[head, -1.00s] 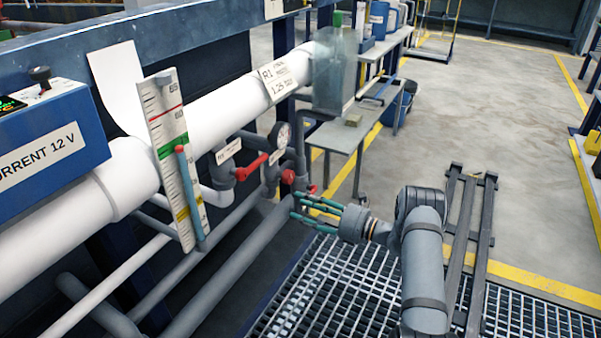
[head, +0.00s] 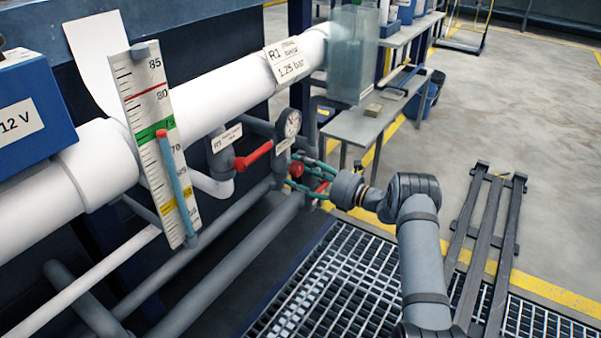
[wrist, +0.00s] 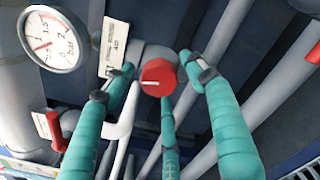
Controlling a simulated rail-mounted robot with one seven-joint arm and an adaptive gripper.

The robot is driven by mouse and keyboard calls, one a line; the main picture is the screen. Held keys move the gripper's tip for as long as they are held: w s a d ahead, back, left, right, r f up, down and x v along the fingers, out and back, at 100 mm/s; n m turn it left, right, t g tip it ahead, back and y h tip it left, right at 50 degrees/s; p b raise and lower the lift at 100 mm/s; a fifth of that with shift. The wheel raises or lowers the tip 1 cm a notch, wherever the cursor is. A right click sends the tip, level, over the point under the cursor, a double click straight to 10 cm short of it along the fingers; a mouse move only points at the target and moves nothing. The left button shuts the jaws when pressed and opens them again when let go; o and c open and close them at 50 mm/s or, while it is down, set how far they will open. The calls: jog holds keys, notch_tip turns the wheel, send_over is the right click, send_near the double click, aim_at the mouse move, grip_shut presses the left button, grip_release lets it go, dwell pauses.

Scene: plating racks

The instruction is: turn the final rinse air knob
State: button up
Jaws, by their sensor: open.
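The red round knob (wrist: 158,77) sits near the middle of the wrist view, with a pale line across its face. In the head view the red knob (head: 296,170) shows below the round gauge. My gripper (head: 305,173) is open, its teal fingers reaching in from the right on either side of the knob. In the wrist view the fingers stand to the left, right and below the knob, with visible gaps. I cannot tell how deep the knob lies between them. A tag (wrist: 113,47) beside the knob has text too small to read surely.
A pressure gauge (head: 289,123) is just above the knob. Grey and white pipes (head: 190,110) crowd the left. The floor grating (head: 330,275) below is clear.

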jog(key=shift+c, duration=1.2)
jog(key=c, duration=0.9)
jog(key=shift+f+n, duration=0.15)
jog(key=shift+n, duration=0.25)
